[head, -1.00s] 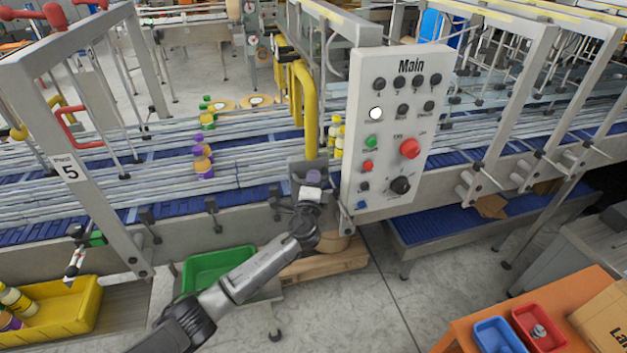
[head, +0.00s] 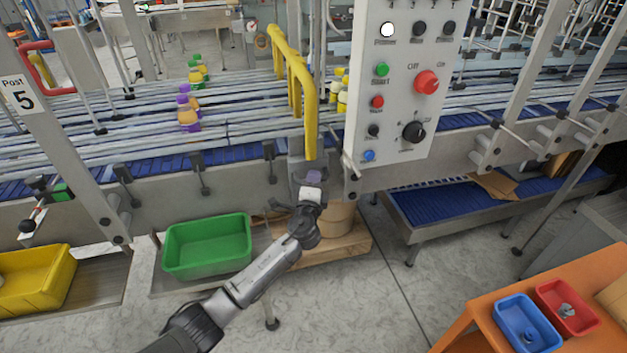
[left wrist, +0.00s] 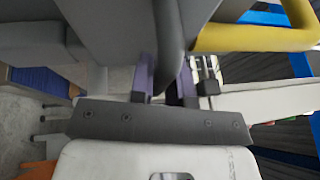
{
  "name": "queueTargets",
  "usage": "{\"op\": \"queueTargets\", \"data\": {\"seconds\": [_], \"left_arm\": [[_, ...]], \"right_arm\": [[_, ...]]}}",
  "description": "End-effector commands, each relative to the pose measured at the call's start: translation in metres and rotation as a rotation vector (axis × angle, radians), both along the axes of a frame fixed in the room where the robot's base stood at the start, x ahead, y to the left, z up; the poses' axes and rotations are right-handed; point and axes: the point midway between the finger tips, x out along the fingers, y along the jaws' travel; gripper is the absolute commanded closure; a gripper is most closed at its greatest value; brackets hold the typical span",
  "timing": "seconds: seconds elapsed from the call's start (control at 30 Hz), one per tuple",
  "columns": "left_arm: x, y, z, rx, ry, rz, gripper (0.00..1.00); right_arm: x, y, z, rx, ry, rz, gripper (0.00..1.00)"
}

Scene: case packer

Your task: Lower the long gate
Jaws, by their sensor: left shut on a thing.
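The yellow gate (head: 309,115) reaches from the near side of the conveyor across the lanes toward the back, with several upright bars. Its near post comes down to a grey bracket (head: 296,172). My left gripper (head: 312,178) is at this bracket, just below the near post, left of the control panel. In the left wrist view, the purple-marked fingers (left wrist: 165,82) are shut on a dark grey handle (left wrist: 171,40). A yellow bar (left wrist: 255,38) shows close by at upper right. The exact grip is partly hidden. My right gripper is not in view.
The Main control panel (head: 400,75) stands just right of the gripper. Bottles (head: 188,112) stand in the lanes on the left, more (head: 342,95) just right of the gate. A green bin (head: 207,247) is below left. An orange table (head: 455,330) is at lower right.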

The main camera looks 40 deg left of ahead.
Motion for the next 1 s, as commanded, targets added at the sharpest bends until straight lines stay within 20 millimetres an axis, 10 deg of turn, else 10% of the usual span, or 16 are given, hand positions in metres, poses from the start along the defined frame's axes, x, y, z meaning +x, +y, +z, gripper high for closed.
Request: {"op": "queueTargets", "data": {"seconds": [0.67, 0.7, 1.0], "left_arm": [[0.000, 0.000, -0.025, -0.004, 0.007, 0.001, 1.00], [0.000, 0.000, -0.026, -0.005, 0.008, 0.001, 0.81], [0.000, 0.000, -0.023, -0.001, 0.004, 0.000, 0.58]], "right_arm": [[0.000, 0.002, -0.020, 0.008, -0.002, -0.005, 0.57], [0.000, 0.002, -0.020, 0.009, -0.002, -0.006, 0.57], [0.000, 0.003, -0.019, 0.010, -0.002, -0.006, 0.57]]}}
